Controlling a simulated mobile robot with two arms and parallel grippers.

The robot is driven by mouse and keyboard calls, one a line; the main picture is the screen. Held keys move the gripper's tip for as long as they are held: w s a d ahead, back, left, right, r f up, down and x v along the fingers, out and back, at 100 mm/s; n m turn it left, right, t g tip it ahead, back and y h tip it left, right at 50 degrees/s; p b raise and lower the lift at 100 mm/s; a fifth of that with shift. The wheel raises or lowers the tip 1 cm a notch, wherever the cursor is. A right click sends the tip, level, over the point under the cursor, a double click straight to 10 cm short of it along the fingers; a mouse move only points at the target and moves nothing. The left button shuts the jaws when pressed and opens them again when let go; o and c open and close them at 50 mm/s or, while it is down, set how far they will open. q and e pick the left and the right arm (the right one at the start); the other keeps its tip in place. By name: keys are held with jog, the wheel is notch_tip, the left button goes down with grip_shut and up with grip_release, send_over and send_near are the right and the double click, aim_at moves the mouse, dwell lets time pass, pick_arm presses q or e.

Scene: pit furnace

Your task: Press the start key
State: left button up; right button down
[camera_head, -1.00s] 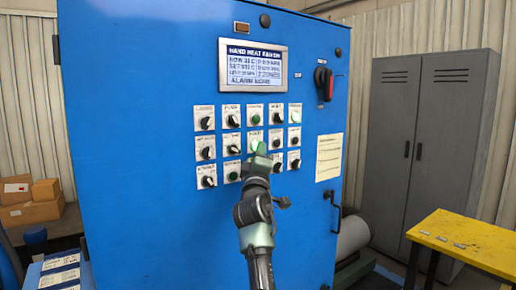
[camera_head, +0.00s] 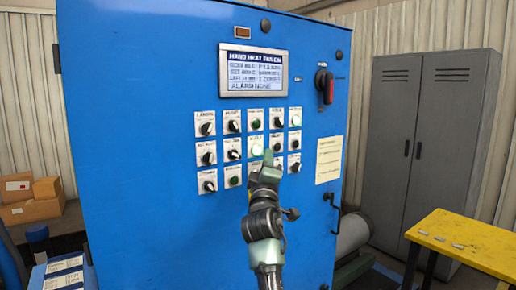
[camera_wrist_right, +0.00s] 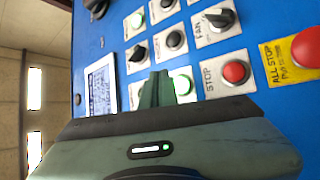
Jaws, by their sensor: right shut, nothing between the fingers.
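The blue control cabinet (camera_head: 130,200) fills the middle of the head view, with rows of knobs and buttons on its front. A lit green button (camera_head: 257,149) sits in the middle row, just left of my right gripper's tip; its label is too small to read. My right gripper (camera_head: 268,157) is shut and empty, pointing at the panel. In the right wrist view, the shut fingers (camera_wrist_right: 156,88) partly cover the area beside a glowing green button (camera_wrist_right: 183,85). Whether they touch the panel I cannot tell. My left gripper is not in view.
In the right wrist view, a red STOP button (camera_wrist_right: 234,72), a yellow-backed ALL STOP button (camera_wrist_right: 305,48) and a FAN knob (camera_wrist_right: 219,18) are close by. The display (camera_head: 253,71) reads ALARM NONE. A yellow table (camera_head: 465,240) and grey locker (camera_head: 425,150) stand right.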

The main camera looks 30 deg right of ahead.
jog(key=s+p, duration=0.1)
jog(key=s, duration=0.2)
jog(key=shift+s+d+r+p, duration=0.1)
jog(key=shift+s+p, duration=0.1)
jog(key=shift+p, duration=0.2)
dwell(0.5)
